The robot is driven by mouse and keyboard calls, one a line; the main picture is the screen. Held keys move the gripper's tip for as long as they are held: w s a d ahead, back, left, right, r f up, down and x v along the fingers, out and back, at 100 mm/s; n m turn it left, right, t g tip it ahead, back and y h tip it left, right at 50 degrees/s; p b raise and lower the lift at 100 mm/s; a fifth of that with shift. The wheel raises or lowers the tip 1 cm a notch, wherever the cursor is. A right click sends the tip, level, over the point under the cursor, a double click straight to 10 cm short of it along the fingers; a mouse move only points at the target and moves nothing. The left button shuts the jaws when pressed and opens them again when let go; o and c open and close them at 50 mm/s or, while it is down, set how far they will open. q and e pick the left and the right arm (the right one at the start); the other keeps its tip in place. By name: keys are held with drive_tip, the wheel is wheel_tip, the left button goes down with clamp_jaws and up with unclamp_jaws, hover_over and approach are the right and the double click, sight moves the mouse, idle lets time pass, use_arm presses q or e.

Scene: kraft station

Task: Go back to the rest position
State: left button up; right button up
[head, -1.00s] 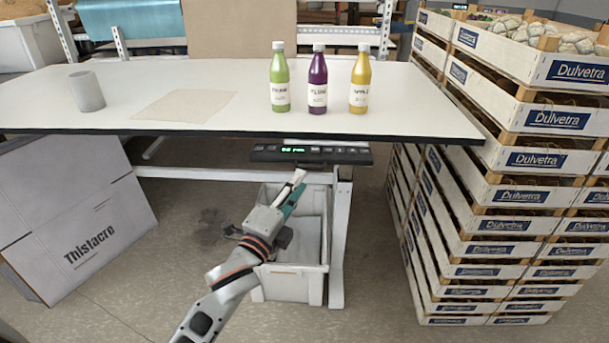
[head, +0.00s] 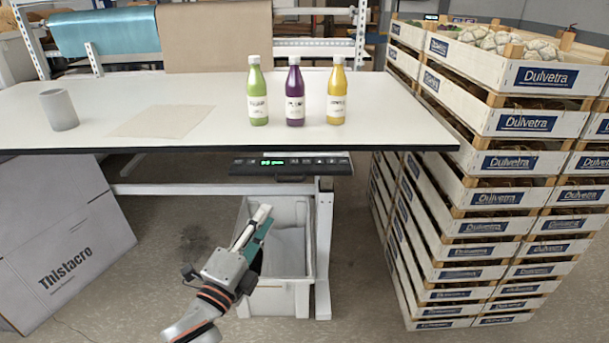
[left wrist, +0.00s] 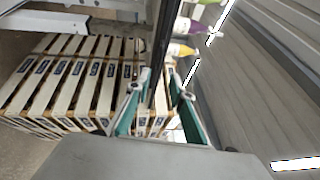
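My left gripper (head: 264,218) hangs below the table front, before the white bin, with its fingers pointing up. In the left wrist view its two teal fingers (left wrist: 162,88) stand apart with nothing held between them. My right gripper is in neither view. On the white table (head: 205,92), a green bottle (head: 257,95), a purple bottle (head: 294,97) and a yellow bottle (head: 336,96) stand upright in a row. The purple bottle (left wrist: 187,26) and yellow bottle (left wrist: 181,50) also show in the left wrist view.
A grey cup (head: 59,110) and a flat brown sheet (head: 163,121) are on the table's left. The white bin (head: 276,280) stands beneath it. A large carton (head: 68,240) is at left, stacked Dulvetra crates (head: 515,162) at right. Floor between bin and crates is clear.

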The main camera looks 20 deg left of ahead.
use_arm(q)
drive_tip(key=s+d+f+n+g+p, duration=0.3)
drive_tip(key=s+f+n+g+p, duration=0.5)
drive_tip(key=s+f+n, duration=0.8)
drive_tip(key=s+f+g, duration=0.1)
drive_tip(key=s+f, duration=0.8)
drive_tip(key=f, duration=0.1)
drive_tip(key=shift+f, duration=0.15)
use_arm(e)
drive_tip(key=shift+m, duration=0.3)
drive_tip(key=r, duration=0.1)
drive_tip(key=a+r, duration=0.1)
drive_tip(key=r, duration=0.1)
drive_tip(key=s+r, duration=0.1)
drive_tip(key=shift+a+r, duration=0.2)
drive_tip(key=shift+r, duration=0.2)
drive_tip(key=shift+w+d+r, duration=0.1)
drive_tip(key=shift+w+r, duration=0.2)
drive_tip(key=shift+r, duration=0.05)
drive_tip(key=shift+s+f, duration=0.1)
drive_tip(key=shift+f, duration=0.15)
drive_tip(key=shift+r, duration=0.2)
use_arm(q)
clamp_jaws()
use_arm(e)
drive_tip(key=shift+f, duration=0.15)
